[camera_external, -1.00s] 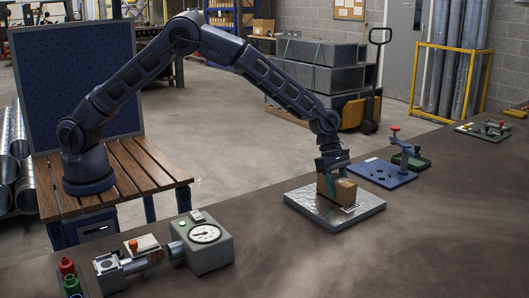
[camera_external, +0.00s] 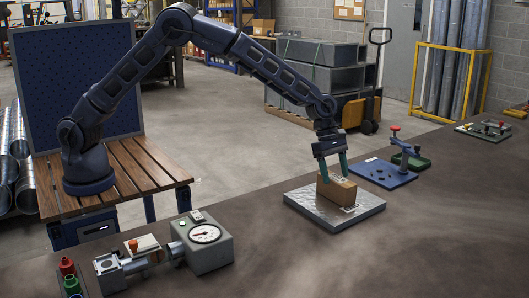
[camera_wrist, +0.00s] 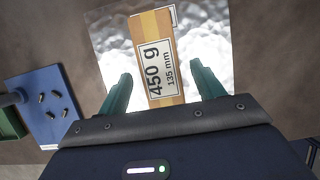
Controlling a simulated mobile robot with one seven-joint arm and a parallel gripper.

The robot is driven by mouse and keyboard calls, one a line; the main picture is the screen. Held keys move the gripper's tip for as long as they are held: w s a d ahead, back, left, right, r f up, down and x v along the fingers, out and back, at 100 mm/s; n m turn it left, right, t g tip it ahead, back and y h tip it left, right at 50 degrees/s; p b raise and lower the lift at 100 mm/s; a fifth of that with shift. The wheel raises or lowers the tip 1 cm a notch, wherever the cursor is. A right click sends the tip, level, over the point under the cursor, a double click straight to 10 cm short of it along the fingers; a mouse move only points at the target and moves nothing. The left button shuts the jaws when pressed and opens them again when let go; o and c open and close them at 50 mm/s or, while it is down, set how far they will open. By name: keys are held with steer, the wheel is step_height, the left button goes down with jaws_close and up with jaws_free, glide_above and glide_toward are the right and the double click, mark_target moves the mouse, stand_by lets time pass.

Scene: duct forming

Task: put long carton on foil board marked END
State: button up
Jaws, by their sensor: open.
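The long carton (camera_external: 337,189) is a brown box resting on the silver foil board (camera_external: 305,200). In the wrist view the carton (camera_wrist: 142,27) carries a white label reading "450 g" and "135 mm", and the foil board (camera_wrist: 209,50) shows bright and crinkled around it. My gripper (camera_external: 333,176) is open above the carton. In the wrist view its teal fingers (camera_wrist: 162,84) stand on either side of the carton, with a gap on each side. A partly hidden marking shows on the board beside the carton; I cannot read it.
A blue plate with a clamp (camera_external: 383,174) stands right of the board, with a green tray (camera_external: 413,162) behind it. A grey gauge box (camera_external: 207,248) stands at the front left. The bench front (camera_external: 440,240) is clear.

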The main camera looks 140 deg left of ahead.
steer(key=v, duration=0.7)
steer(key=shift+s+r, duration=0.1)
